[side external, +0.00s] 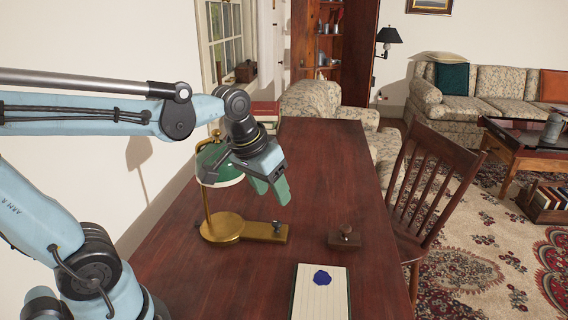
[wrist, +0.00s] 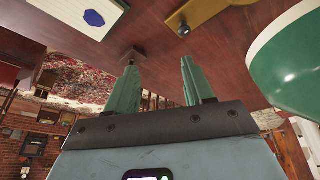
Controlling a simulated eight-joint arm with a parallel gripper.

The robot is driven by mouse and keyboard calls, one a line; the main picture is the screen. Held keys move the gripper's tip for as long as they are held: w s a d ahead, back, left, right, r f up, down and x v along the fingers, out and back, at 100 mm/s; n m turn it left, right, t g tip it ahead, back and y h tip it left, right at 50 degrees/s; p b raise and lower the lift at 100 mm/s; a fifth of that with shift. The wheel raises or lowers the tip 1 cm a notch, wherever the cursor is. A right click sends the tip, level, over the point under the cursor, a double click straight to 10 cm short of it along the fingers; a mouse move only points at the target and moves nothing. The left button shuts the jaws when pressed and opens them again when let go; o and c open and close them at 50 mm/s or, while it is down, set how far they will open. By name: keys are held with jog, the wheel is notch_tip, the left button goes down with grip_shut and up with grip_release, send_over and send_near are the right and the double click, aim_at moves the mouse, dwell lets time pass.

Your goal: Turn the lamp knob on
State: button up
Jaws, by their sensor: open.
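A desk lamp with a brass base (side external: 222,229) and a green shade (side external: 212,168) stands on the dark wooden desk. A small metal knob (side external: 277,226) sits on the right end of the base's flat arm. In the wrist view the knob (wrist: 184,29) shows above the fingers, with the green shade (wrist: 290,65) close at the right. My gripper (side external: 271,190) has green fingers and hangs in front of the shade, above the knob and apart from it. In the wrist view my gripper (wrist: 158,65) is open, with nothing between the fingers.
A small wooden block with a round handle (side external: 345,237) stands right of the lamp. A notepad (side external: 308,300) with a blue seal (side external: 322,278) lies at the front. A wooden chair (side external: 440,180) is at the desk's right edge. The desk's far part is clear.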

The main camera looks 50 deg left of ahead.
aim_at(277, 221)
jog(key=w+a+n+g, duration=0.4)
jog(key=w+a, duration=0.1)
notch_tip(277, 221, down, 12)
jog(key=shift+w+a+f, duration=0.15)
jog(key=shift+f, duration=0.1)
dwell(0.6)
jog(key=shift+m, duration=0.3)
grip_shut()
